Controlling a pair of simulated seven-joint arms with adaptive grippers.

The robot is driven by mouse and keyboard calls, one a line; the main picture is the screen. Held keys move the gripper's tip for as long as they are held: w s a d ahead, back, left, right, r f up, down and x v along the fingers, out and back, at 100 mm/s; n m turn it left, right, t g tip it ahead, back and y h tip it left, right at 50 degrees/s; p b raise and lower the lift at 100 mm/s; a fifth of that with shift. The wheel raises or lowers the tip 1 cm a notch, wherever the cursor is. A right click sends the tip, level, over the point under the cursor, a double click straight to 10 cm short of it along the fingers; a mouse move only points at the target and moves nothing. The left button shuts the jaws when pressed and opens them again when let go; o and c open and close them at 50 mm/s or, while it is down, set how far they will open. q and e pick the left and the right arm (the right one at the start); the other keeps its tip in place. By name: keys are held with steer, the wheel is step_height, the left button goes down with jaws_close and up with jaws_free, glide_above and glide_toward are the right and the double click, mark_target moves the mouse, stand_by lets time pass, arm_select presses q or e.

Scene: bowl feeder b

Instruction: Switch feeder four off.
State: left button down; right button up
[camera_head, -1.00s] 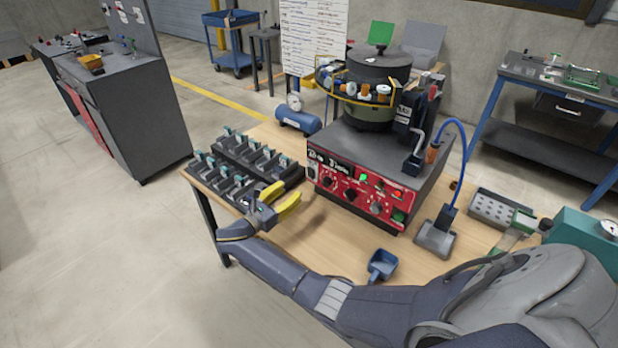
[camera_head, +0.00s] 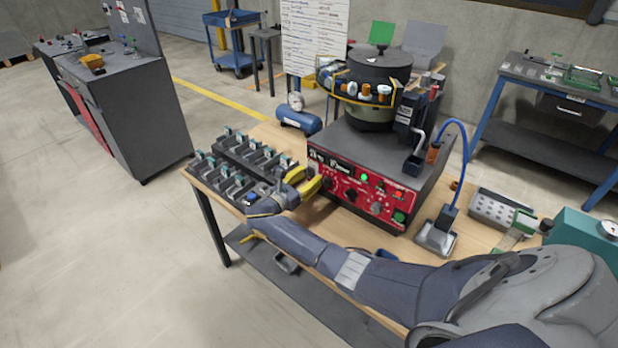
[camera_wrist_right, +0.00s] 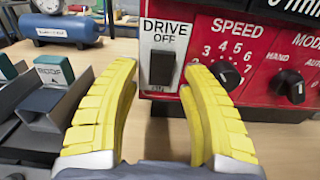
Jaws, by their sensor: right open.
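The bowl feeder has a red control panel (camera_head: 362,191) on a grey base, with a dark lidded bowl (camera_head: 377,70) on top. Its number cannot be read here. In the right wrist view a black rocker switch (camera_wrist_right: 162,68) sits on a white plate marked DRIVE OFF, at the panel's left end. My right gripper (camera_head: 308,180) is at the panel's left end. Its yellow fingers are open and empty, and in the wrist view the switch shows between the fingertips, apparently just beyond them. A green lamp (camera_head: 364,177) on the panel looks lit. My left gripper is out of view.
A speed knob (camera_wrist_right: 226,75) and a mode knob (camera_wrist_right: 290,87) are right of the switch. Rows of dark holders (camera_head: 240,165) stand left of my gripper. A blue air tank (camera_head: 299,121) is behind. A blue hose on a stand (camera_head: 437,238) is at the right.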

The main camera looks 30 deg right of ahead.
steer(key=shift+o, duration=0.3)
jaws_close()
steer(key=shift+a+r+g+y, duration=0.15)
steer(key=shift+g+y, duration=0.1)
steer(key=shift+y, duration=0.45)
steer(key=shift+d+r+g+y, duration=0.1)
steer(key=shift+g+y, duration=0.15)
steer(key=shift+y, duration=0.45)
steer(key=shift+c, duration=0.3)
jaws_free()
